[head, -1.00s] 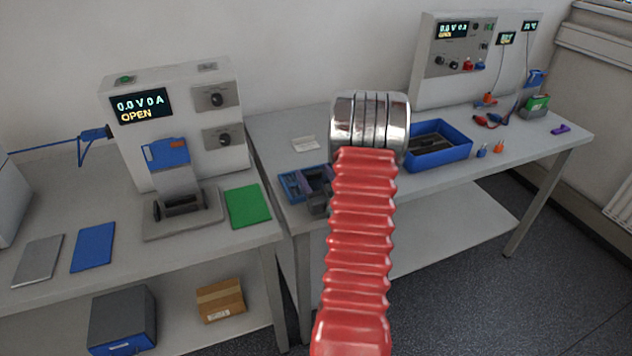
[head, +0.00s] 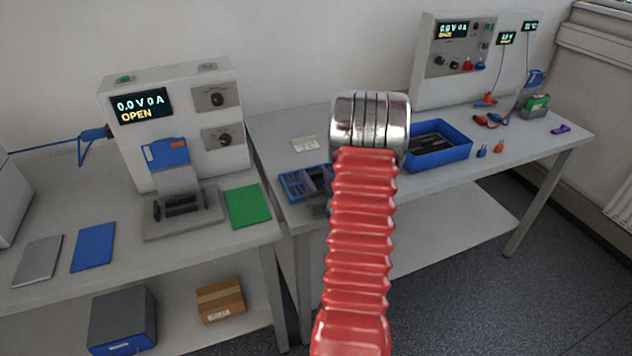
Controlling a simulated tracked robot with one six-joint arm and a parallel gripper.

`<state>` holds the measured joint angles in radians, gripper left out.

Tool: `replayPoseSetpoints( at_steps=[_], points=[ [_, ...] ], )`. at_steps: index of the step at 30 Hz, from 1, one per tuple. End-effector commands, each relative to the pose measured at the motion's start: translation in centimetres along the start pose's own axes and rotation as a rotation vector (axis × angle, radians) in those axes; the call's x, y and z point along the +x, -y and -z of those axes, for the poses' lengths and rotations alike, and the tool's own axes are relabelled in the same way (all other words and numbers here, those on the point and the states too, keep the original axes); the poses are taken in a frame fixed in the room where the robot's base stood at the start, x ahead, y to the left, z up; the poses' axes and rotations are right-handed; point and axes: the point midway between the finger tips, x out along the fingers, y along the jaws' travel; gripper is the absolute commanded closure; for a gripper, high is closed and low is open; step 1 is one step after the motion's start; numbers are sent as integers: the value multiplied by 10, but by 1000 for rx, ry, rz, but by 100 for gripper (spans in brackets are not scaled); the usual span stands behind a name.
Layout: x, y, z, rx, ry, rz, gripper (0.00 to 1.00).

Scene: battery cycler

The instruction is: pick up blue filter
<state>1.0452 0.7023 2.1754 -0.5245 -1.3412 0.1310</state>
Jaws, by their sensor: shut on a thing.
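Several blue things are in the head view, and I cannot tell which is the blue filter. A flat blue sheet (head: 93,247) lies on the left bench. A blue piece with an orange mark (head: 166,152) stands upright at the front of the cycler. A small blue piece (head: 482,151) sits on the right bench, beside a small orange one. My red bellows-covered arm, with a metal end, fills the middle of the view. My gripper is hidden behind it, so its jaws and anything in them do not show.
A small blue divided tray (head: 291,187) stands at the right bench's left edge, partly behind my arm. A larger blue bin (head: 466,152) holds dark items. The cycler (head: 200,150) reads OPEN. A green sheet (head: 248,207) lies near the left bench's edge. A gap separates the benches.

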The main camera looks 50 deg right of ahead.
Motion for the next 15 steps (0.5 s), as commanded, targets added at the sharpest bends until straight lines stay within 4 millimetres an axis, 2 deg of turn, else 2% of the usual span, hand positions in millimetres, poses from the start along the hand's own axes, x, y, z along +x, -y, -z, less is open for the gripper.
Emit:
replayPoseSetpoints(
  at_steps=[10,15],
  points=[
    [0,0,3,0,-1,0,84],
    [0,0,14,-2,-3,0,84]
  ],
)
